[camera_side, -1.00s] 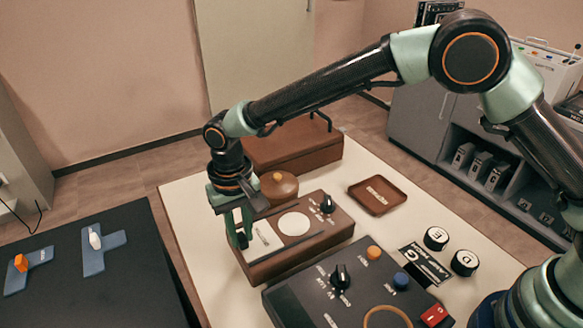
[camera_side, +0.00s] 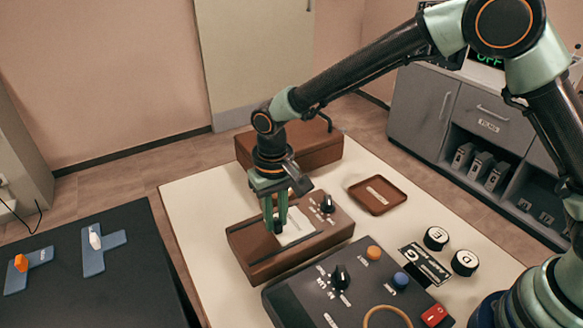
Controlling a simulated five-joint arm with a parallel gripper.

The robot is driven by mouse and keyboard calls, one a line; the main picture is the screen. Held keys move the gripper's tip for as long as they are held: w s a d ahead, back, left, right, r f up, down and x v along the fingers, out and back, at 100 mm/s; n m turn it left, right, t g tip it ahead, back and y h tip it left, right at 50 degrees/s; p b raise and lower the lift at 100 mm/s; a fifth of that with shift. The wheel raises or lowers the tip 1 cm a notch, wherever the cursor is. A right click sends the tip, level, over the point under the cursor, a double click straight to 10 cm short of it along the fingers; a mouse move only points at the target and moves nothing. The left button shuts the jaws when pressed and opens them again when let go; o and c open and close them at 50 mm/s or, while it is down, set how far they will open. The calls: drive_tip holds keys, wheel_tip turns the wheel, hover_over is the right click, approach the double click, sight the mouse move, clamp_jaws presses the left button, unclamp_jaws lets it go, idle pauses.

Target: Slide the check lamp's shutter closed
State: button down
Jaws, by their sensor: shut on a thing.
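The check lamp is a brown box (camera_side: 252,243) with a black knob (camera_side: 327,205) near its right end, on the pale table. My gripper (camera_side: 277,228) is over the middle of its top, fingers pointing down. It is shut on the shutter's grip, which the fingers largely hide. A pale shutter plate (camera_side: 296,226) shows beside the fingers, between dark rails. The round white window is not seen as a full disc. The box's left part is bare brown.
A dark control panel (camera_side: 318,290) with knobs and buttons stands in front. A brown case (camera_side: 318,151) is behind, a brown tray (camera_side: 377,195) to the right. Two round black pieces, E (camera_side: 436,238) and D (camera_side: 465,262), stand at right. A black table (camera_side: 120,290) is at left.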

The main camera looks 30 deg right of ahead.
drive_tip(key=shift+d, duration=0.85)
drive_tip(key=shift+w, duration=0.1)
drive_tip(key=c, duration=0.8)
unclamp_jaws()
drive_tip(key=shift+o, duration=0.2)
wheel_tip(320, 180, up, 12)
drive_tip(key=shift+r, duration=0.15)
